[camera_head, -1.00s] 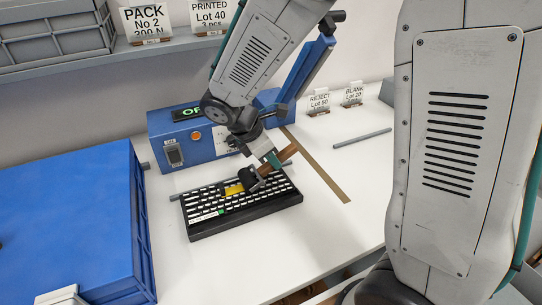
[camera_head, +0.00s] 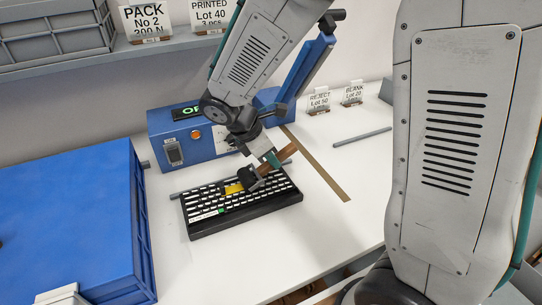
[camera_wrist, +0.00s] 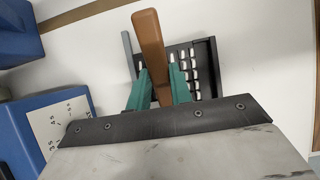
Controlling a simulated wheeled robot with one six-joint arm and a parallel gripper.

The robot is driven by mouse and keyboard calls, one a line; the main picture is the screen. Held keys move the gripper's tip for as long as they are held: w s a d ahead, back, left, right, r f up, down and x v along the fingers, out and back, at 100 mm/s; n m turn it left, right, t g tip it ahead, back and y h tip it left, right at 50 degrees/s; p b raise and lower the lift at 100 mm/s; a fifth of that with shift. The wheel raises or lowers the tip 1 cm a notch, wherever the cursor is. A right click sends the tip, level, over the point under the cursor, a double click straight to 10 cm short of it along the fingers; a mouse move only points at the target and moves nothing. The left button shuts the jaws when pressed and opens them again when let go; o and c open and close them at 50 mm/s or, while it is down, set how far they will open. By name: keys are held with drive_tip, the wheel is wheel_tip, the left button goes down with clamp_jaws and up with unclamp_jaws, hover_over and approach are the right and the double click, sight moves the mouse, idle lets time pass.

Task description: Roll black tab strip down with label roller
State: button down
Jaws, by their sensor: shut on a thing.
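My gripper (camera_head: 270,161) is shut on the brown handle of the label roller (camera_head: 287,152). The tool is tilted, and its dark head (camera_head: 249,179) is over or on the upper middle of the black keyboard (camera_head: 225,229); contact cannot be told. The keyboard has rows of white keys, with a yellow piece (camera_head: 233,188) beside the roller head and a small green spot near its front. In the wrist view the brown handle (camera_wrist: 149,45) stands between my teal fingers, with part of the keyboard (camera_wrist: 213,62) behind. I cannot make out the black tab strip against the black keyboard.
A blue machine (camera_head: 190,150) with a lever stands behind the keyboard. A large blue crate (camera_head: 70,215) is at the left. A grey rod (camera_head: 362,137) and REJECT (camera_head: 319,102) and BLANK (camera_head: 353,94) signs are at the right.

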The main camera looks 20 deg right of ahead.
sight(263, 166)
drive_tip(key=shift+a, duration=0.15)
drive_tip(key=shift+a, duration=0.45)
drive_tip(key=shift+a, duration=0.35)
drive_tip(key=shift+a, duration=0.75)
drive_tip(key=shift+d, duration=0.25)
idle(0.4)
drive_tip(key=shift+d, duration=0.5)
drive_tip(key=shift+d, duration=0.5)
idle(0.3)
drive_tip(key=shift+d, duration=0.6)
